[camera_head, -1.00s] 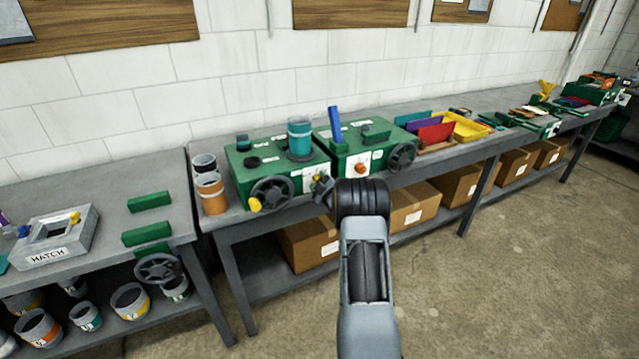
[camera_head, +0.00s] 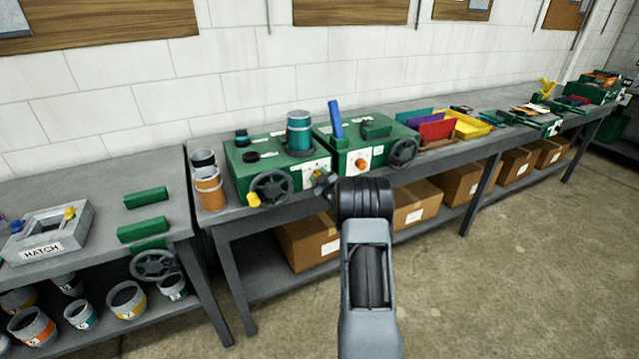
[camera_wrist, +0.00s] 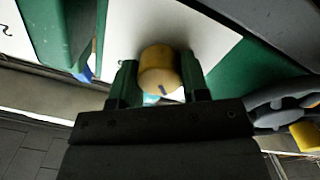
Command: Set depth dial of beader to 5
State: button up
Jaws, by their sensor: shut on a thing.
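Two green machines stand side by side on the bench. The left machine (camera_head: 243,183) bears a teal and grey cylinder on top, and a white dial plate (camera_head: 318,165) on its front. My gripper (camera_head: 321,182) is at that plate in the head view, and hides most of the knob there. In the wrist view my gripper (camera_wrist: 160,85) has its two green-lit fingers on either side of a yellow round knob (camera_wrist: 160,66), shut on it. A dark mark shows on the knob's lower edge.
A dark handwheel (camera_head: 272,188) with a yellow handle is left of the gripper, and also shows in the wrist view (camera_wrist: 280,105). The right machine (camera_head: 346,160) has an orange knob, blue lever and handwheel. An orange-banded can (camera_head: 209,190) stands left. Floor in front is clear.

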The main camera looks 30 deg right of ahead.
jog(key=m+b, duration=0.1)
jog(key=m, duration=0.3)
jog(key=shift+m+b, duration=0.3)
jog(key=m, duration=0.5)
jog(key=m+p, duration=0.2)
jog(key=m, duration=0.3)
jog(key=shift+r+m, duration=0.1)
jog(key=shift+m, duration=0.2)
jog(key=shift+m+y+p, duration=0.3)
jog(key=shift+m+p, duration=0.5)
jog(key=shift+m, duration=1.6)
jog(key=o, duration=0.9)
jog(key=s, duration=0.4)
jog(key=s+a+b, duration=0.1)
jog(key=s, duration=0.8)
jog(key=shift+s+a+r+b, duration=0.1)
jog(key=shift+s+a+b, duration=0.2)
jog(key=shift+s+b, duration=0.1)
